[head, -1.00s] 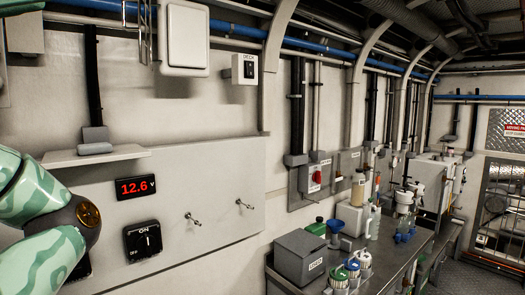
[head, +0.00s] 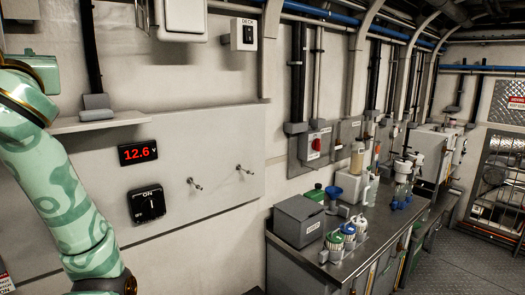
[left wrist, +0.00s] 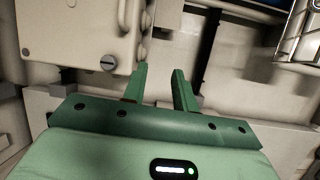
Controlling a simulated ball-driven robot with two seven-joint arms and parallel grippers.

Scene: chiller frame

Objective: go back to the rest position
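My left gripper (left wrist: 158,84) shows in the left wrist view with its two green fingers apart and nothing between them. Behind it are a pale wall and a beige box with a screw. In the head view my left arm comes in at the left edge, in front of the wall panel; its gripper is outside that view. My right arm and right gripper are in neither view.
The wall panel (head: 215,140) carries a red 12.6 V display (head: 138,152), a black rotary switch (head: 147,204) and a small shelf (head: 95,123). A metal bench (head: 385,240) at the right holds a grey box (head: 299,221) and several bottles. Floor shows at the far right.

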